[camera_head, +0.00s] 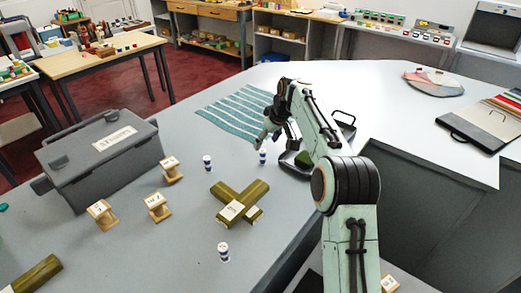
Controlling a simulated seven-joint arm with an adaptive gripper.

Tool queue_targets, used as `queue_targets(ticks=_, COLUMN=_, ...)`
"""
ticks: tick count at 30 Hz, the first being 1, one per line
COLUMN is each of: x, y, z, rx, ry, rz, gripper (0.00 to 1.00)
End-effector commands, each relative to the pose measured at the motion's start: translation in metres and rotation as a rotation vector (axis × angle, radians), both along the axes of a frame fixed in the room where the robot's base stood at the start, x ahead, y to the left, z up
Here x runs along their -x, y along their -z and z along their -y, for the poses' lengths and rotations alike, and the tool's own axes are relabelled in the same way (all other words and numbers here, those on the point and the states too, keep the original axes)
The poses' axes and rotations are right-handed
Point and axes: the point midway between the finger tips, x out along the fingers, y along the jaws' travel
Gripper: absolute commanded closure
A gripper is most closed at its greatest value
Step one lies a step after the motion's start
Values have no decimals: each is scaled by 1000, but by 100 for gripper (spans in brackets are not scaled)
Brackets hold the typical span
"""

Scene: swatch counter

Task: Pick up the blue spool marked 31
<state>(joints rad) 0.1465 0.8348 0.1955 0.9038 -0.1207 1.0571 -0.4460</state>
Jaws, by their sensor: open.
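Several small white spools with blue bands are on the grey counter. One spool (207,163) stands left of centre, and another spool (223,253) stands nearer the front. A third spool (262,158) is partly seen just below my gripper (265,139). The markings on the spools are too small to read, so I cannot tell which is 31. My gripper points down, open and small in view, close to the third spool. I cannot tell whether its fingers are around that spool or above it.
Crossed olive rolls (240,203) lie in the middle. Wooden labelled blocks (157,207) stand left of them, near a grey box (100,165). A striped cloth (235,112) lies behind my gripper. A dark tray (292,167) sits to its right, partly hidden by my arm.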

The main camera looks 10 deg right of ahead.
Motion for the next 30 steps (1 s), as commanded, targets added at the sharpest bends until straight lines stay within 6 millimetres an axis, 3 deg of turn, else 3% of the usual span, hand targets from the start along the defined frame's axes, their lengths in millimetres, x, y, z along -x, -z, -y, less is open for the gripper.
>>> queue_targets(ticks=13, x=-18, y=63, z=-7, rx=-2, ry=8, rz=-18, gripper=48)
queue_targets(ticks=24, x=-22, y=72, z=-8, rx=-1, ry=8, rz=-16, gripper=48)
queue_targets(ticks=25, x=-22, y=72, z=-8, rx=-1, ry=8, rz=-16, gripper=55)
queue_targets(ticks=28, x=-22, y=71, z=-8, rx=-2, ry=8, rz=-17, gripper=86)
queue_targets(ticks=30, x=-22, y=71, z=-8, rx=-2, ry=8, rz=-17, gripper=95)
